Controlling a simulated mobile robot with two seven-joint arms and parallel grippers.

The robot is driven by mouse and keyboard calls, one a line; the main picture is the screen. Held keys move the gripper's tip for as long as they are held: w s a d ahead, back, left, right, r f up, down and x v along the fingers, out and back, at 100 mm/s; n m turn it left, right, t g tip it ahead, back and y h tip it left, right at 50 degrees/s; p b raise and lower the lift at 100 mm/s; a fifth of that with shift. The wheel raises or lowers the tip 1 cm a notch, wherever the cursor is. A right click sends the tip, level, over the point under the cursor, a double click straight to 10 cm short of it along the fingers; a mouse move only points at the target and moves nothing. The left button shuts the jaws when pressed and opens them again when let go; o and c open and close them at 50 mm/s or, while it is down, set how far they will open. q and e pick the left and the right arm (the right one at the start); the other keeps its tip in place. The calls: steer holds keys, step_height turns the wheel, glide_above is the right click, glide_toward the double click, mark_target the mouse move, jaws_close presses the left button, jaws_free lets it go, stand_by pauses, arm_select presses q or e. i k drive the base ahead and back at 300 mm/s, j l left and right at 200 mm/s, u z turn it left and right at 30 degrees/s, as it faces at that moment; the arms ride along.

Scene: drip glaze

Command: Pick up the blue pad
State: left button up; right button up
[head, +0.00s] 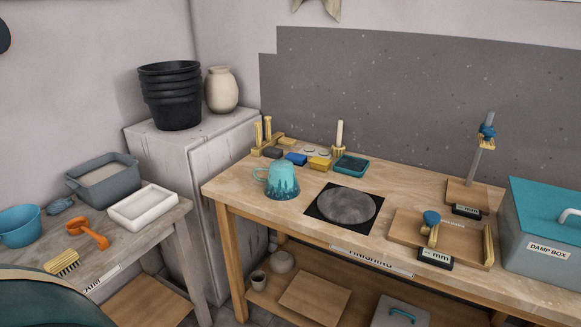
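The blue pad (297,159) is a small blue block lying on the wooden workbench (225,190), toward its back left. A dark pad (272,153) lies to its left and a yellow pad (320,163) to its right. A teal mug (282,182) with a drip pattern stands in front of the blue pad. Neither of my grippers shows in the head view.
A wooden holder with upright handles (267,132) stands behind the pads. A teal tray (351,165) is right of them, and a round disc on a black mat (345,208) lies in front. The damp box (545,253) fills the bench's right end.

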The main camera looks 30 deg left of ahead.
mark_target(299, 160)
steer(key=u, duration=0.8)
